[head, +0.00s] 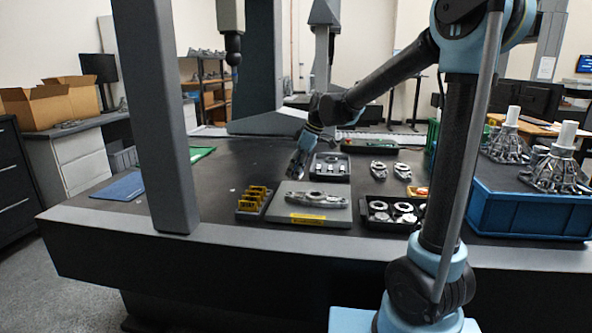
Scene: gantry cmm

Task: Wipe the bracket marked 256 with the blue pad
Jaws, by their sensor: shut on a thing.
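My gripper (296,172) points down over the table, just behind a grey fixture block (338,214). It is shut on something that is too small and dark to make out. A silver bracket (317,199) lies flat on that block, which has a yellow label (307,219) on its front. Two more silver brackets, one (378,167) and another (402,171), lie behind and to the right. The number 256 is not readable on any of them. A flat blue sheet (122,187) lies at the table's left; I cannot tell whether it is the blue pad.
Yellow blocks (254,198) stand in a tray left of the fixture. A black tray (391,212) with round parts lies right of it, a dark tray (330,167) behind. A blue crate (520,207) fills the right. A grey gantry column (163,120) stands left. The left middle of the table is clear.

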